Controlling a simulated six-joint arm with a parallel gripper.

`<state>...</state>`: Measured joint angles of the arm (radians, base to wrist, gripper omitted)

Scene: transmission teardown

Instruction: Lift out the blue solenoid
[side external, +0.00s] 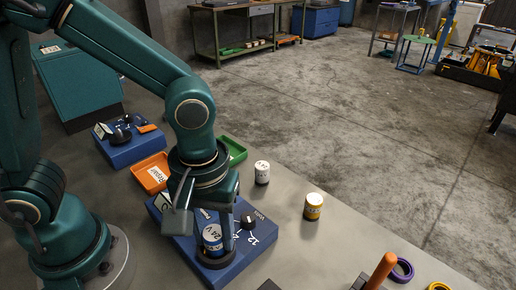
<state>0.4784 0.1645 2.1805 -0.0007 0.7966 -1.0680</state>
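The blue solenoid (212,241) is a short upright cylinder with a white band marked "24 V". It stands at the blue base block (262,236), near the block's front left part. My gripper (212,227) points down over it, with the fingers reaching down around the solenoid. The right finger runs close along the solenoid's right side. The left finger is partly hidden, so I cannot tell whether the fingers touch the solenoid. The solenoid's lower end is partly hidden.
A black knob (248,221) stands on the block beside the right finger. An orange tray (152,174) and a green tray (236,150) lie behind. Purple ring (402,271) and orange handle (382,270) lie front right.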

